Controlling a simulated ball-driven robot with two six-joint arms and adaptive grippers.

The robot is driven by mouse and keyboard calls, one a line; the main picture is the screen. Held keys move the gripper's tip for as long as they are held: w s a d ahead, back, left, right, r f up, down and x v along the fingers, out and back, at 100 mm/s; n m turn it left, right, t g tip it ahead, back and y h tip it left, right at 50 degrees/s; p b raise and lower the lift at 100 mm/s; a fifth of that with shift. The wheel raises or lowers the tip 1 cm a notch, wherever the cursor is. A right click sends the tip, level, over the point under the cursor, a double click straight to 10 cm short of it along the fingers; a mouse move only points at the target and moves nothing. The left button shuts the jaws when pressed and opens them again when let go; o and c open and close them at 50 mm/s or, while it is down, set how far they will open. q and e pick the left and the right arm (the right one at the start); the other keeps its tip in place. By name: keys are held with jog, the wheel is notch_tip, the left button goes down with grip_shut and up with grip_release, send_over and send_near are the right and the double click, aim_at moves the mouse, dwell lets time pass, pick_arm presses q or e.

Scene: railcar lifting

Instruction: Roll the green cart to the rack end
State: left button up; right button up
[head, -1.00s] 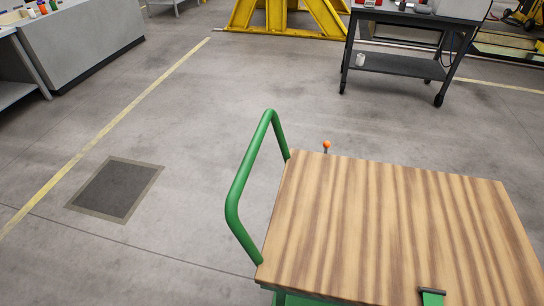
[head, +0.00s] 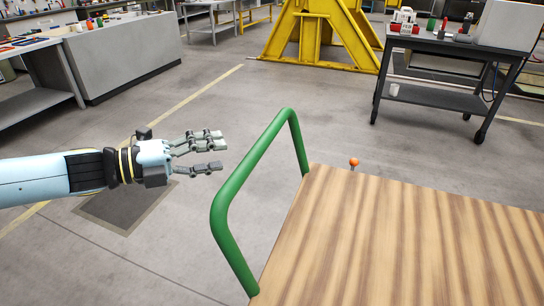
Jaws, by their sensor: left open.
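The green cart has a flat wooden deck (head: 400,240) that fills the lower right of the head view. Its green tube handle (head: 246,172) rises at the deck's left end. A small orange knob (head: 354,162) stands at the deck's far edge. My left gripper (head: 222,152) comes in from the left, open and empty, its fingers pointing right toward the handle. In the picture a gap lies between the fingertips and the tube. The cart's wheels are hidden. My right gripper is not in view. I cannot pick out the rack.
A black wheeled table (head: 440,98) with items on it stands at the back right. A yellow steel frame (head: 320,38) stands at the back. Grey workbenches (head: 125,52) line the left. The concrete floor between them and the cart is clear.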

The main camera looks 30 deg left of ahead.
aim_at(261, 148)
pick_arm(q)
jog(key=x, duration=0.9)
jog(key=shift+w+d+r, duration=0.1)
jog(key=shift+w, duration=0.3)
jog(key=shift+w+d+p, duration=0.3)
jog(key=shift+w, duration=0.05)
grip_shut()
jog(key=shift+f, duration=0.25)
